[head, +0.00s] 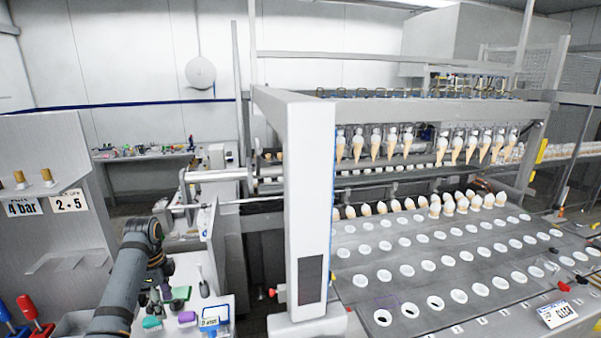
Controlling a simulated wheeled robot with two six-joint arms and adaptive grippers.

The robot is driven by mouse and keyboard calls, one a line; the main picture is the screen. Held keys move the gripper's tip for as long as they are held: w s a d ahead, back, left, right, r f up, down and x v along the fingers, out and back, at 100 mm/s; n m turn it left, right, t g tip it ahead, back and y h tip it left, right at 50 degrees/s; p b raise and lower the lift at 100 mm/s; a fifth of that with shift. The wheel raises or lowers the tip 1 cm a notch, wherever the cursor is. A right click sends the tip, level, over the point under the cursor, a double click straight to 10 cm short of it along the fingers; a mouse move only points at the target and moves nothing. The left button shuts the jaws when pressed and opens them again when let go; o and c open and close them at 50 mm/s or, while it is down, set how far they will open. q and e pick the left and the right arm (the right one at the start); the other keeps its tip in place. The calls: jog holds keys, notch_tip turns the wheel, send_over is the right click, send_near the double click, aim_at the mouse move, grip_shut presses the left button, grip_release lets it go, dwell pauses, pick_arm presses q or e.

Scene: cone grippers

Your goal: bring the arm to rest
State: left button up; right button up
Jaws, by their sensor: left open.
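My left arm (125,285) comes in from the lower left, bends at a dark joint and reaches down over a small white side table. My left gripper (155,296) is at its end, small and dark, pointing down close to the items on that table. It is open, and I see nothing held in it. Its fingertips are hard to make out against the things behind. My right gripper is not in view.
The white side table (225,303) holds a green item (180,293), a teal item (151,323) and a purple item (187,317). A machine post (308,200) stands to the right, beside a holed plate (455,262) and hanging cones (375,145). A grey cabinet (40,150) stands left.

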pick_arm(q)
jog(key=s+d+f+n+t+y, duration=0.1)
jog(key=s+d+f+n, duration=0.2)
jog(key=s+f, duration=0.3)
jog(key=s+d+f+n+t, duration=0.1)
jog(key=s+d+f+n, duration=0.25)
jog(key=s+f, duration=0.3)
jog(key=s+d+r+n+t, duration=0.1)
jog(key=s+d+n, duration=0.25)
jog(key=s, duration=0.45)
jog(key=s+d+n, duration=0.2)
jog(key=s+n, duration=0.2)
jog(key=s, duration=0.4)
notch_tip(320, 180, down, 29)
jog(key=s+a+b, duration=0.2)
jog(key=b, duration=0.3)
jog(key=s+a+f+n+g+b, duration=0.1)
jog(key=s+f+b, duration=0.4)
jog(key=s+f, duration=1.4)
notch_tip(320, 180, down, 4)
jog(key=shift+s+a+f+g, duration=0.15)
jog(key=shift+s+a+g, duration=0.1)
jog(key=shift+a+g, duration=0.15)
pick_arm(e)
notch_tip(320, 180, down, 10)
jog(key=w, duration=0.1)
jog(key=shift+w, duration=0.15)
